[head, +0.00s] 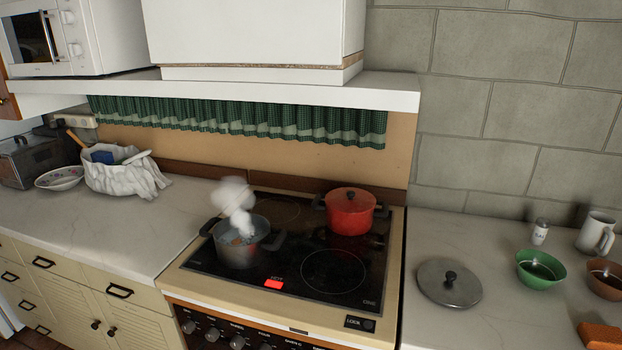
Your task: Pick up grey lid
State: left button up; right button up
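The grey lid (449,283) lies flat on the light counter to the right of the stove. It is round, with a dark knob on top facing up. Nothing covers it. Neither of my grippers shows in the head view.
A steaming grey pot (238,245) and a lidded red pot (350,211) stand on the black cooktop (290,285). A green bowl (541,270), brown bowl (605,276), shaker (540,232), white mug (595,234) and orange block (600,336) stand right of the lid. Counter in front is clear.

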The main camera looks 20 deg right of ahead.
aim_at(449, 284)
jog(key=l+z, duration=0.15)
jog(key=z, duration=2.05)
